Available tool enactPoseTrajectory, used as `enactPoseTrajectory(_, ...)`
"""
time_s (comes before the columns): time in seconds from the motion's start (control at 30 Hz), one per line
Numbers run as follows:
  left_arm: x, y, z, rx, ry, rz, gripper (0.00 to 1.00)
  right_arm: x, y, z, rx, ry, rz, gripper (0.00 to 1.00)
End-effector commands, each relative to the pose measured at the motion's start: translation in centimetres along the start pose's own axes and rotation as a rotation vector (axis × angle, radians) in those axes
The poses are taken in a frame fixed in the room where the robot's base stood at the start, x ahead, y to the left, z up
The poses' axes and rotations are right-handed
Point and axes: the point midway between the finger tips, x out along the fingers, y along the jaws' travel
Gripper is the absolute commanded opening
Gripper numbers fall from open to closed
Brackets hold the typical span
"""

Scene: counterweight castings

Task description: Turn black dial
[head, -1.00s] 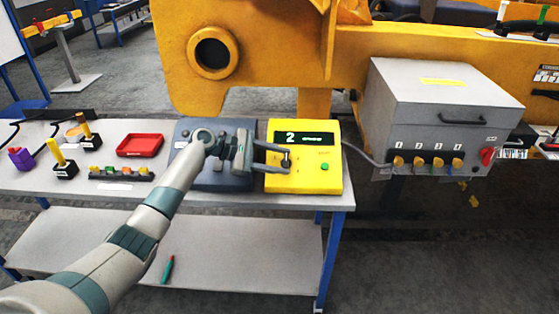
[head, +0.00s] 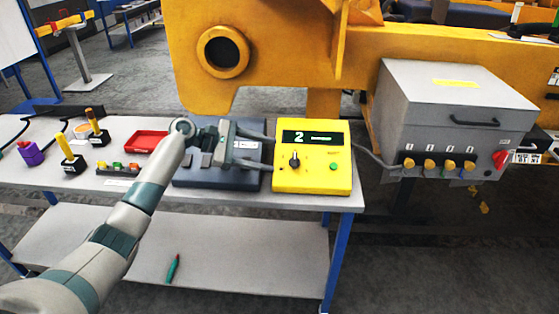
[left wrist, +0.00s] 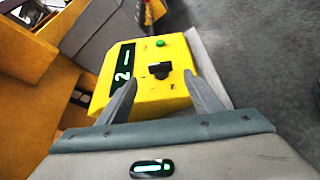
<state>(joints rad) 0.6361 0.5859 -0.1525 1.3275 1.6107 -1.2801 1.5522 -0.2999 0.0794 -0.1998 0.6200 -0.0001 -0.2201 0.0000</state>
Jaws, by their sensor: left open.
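The black dial (head: 294,160) sits on the front of a yellow box (head: 312,182), below a dark display reading 2 and left of a green button (head: 334,167). My left gripper (head: 273,151) is open and empty, just left of the yellow box, with its fingers pointing toward it. In the left wrist view the dial (left wrist: 160,70) shows beyond and between the two open fingertips (left wrist: 165,88), apart from both. My right gripper is out of view.
A dark blue-grey device (head: 222,179) lies under my left gripper. A red tray (head: 148,142) and yellow-handled items (head: 73,162) stand to the left. A grey cabinet (head: 450,110) with yellow knobs is at right, joined by a cable to the yellow box.

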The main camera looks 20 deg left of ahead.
Motion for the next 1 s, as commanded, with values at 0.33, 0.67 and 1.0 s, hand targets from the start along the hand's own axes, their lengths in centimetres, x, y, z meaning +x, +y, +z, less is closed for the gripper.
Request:
enactPoseTrajectory(0.33,-6.8,-0.2,-0.2,0.001,0.002,-0.001,0.59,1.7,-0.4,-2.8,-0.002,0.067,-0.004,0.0)
enactPoseTrajectory(0.67,-9.7,-0.1,-0.1,0.0,0.0,-0.002,0.59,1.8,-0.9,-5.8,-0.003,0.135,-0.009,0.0)
enactPoseTrajectory(1.0,-9.9,-0.1,0.0,0.0,0.0,-0.002,0.59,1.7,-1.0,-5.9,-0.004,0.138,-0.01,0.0)
